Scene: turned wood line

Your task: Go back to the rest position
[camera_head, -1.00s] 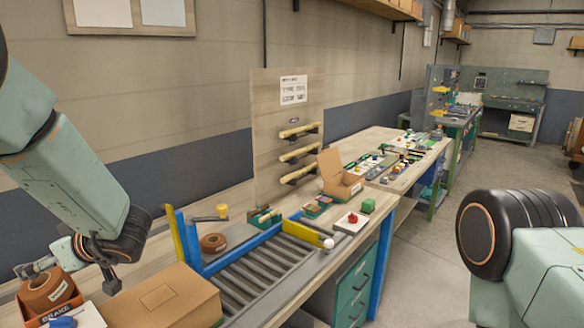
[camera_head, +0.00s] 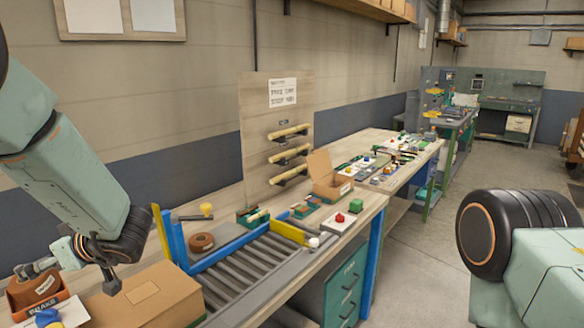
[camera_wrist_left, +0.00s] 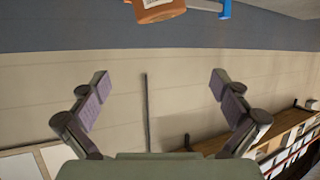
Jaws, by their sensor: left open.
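My left gripper (camera_head: 74,274) is at the lower left of the head view, at the end of my green arm. Its fingers are spread over the left end of the bench, near a cardboard box (camera_head: 148,297) and an orange bin (camera_head: 58,309) marked BRAKE. In the left wrist view the gripper (camera_wrist_left: 160,84) is open, with nothing between its two fingers. My right arm shows at the right edge of the head view; its gripper is out of view.
A roller conveyor (camera_head: 243,268) with blue and yellow side parts runs along the wooden bench. Open floor (camera_head: 440,235) lies to the right.

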